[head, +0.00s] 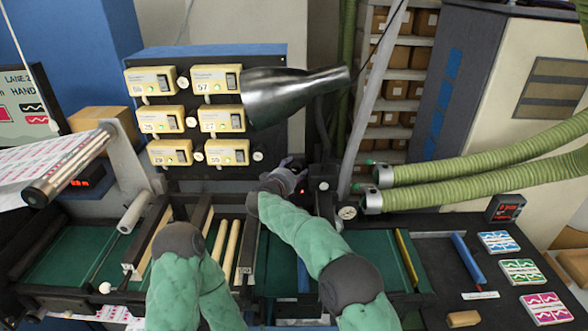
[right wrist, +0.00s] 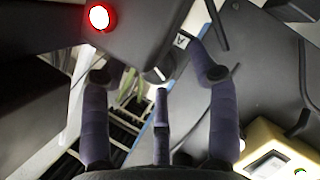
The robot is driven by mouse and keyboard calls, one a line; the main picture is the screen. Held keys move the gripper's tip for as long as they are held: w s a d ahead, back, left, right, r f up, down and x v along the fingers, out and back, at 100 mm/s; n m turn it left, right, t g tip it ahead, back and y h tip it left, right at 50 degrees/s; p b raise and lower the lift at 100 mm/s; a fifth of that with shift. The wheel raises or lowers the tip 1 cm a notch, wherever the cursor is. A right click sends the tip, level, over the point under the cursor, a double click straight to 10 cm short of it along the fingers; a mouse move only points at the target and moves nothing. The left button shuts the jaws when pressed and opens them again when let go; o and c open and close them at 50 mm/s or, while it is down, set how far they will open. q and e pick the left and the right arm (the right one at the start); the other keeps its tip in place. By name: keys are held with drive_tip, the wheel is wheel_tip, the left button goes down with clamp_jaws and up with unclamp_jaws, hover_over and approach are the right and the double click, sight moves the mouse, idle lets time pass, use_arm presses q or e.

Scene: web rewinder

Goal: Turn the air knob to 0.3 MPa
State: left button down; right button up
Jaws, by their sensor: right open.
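My right gripper (head: 288,168) is at the dark machine part right of the yellow control boxes, its fingers partly hidden by the wrist in the head view. In the right wrist view its fingers (right wrist: 157,76) are spread wide apart with nothing held. A dark knob with a white mark (right wrist: 155,74) shows between and beyond the fingertips, apart from them; I cannot tell for sure that it is the air knob. A small round white gauge (head: 347,212) sits right of the gripper in the head view; its reading is too small to tell. My left gripper is out of view.
A red lit button (right wrist: 98,17) is near one fingertip. Several yellow control boxes (head: 219,119) are left of the gripper. A dark glossy funnel-shaped part (head: 285,95) hangs above. Green hoses (head: 480,165) run to the right. The dark right bench (head: 440,258) has some free room.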

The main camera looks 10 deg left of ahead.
drive_tip(key=shift+w+d+f, duration=0.15)
drive_tip(key=shift+w+d, duration=0.05)
drive_tip(key=shift+w, duration=0.35)
drive_tip(key=shift+s, duration=0.1)
drive_tip(key=c, duration=1.1)
drive_tip(key=m+p, duration=0.1)
drive_tip(key=p, duration=0.3)
drive_tip(key=shift+m+g+y, duration=0.3)
drive_tip(key=shift+g+y, duration=0.1)
drive_tip(key=shift+m+y, duration=0.4)
drive_tip(key=shift+m, duration=0.1)
drive_tip(key=shift+d+m+g+y, duration=0.1)
drive_tip(key=shift+m+g+y, duration=0.45)
drive_tip(key=shift+m, duration=0.55)
